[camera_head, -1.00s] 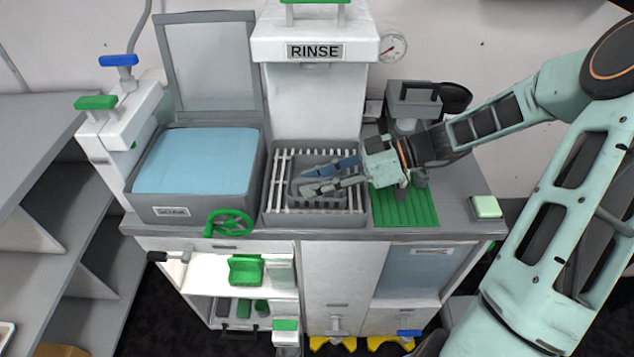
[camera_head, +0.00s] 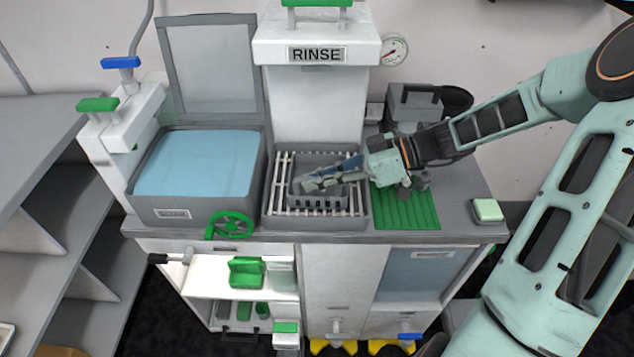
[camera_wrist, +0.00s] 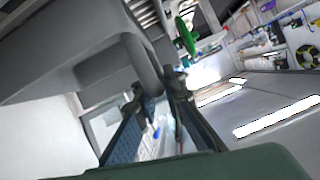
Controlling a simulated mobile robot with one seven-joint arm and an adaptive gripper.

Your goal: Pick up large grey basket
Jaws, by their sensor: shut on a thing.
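The large grey basket (camera_head: 318,201) is at the rinse station, over the white slatted rack (camera_head: 281,190). Its slotted front wall shows, but my gripper and its fingers cover part of its inside and right side. My gripper (camera_head: 322,179) reaches in from the right with its fingers close together, shut on the basket. In the wrist view the two dark fingers (camera_wrist: 160,112) stand against a grey wall (camera_wrist: 105,62) that looks like part of the basket. I cannot tell whether the basket rests on the rack or hangs just above it.
The blue-filled soak basin (camera_head: 195,165) is left of the rack, with a green wheel (camera_head: 232,225) at its front. The rinse hood (camera_head: 316,40) stands behind and above. A ribbed green mat (camera_head: 408,211) lies right, below my wrist. A grey container (camera_head: 412,105) stands behind my arm.

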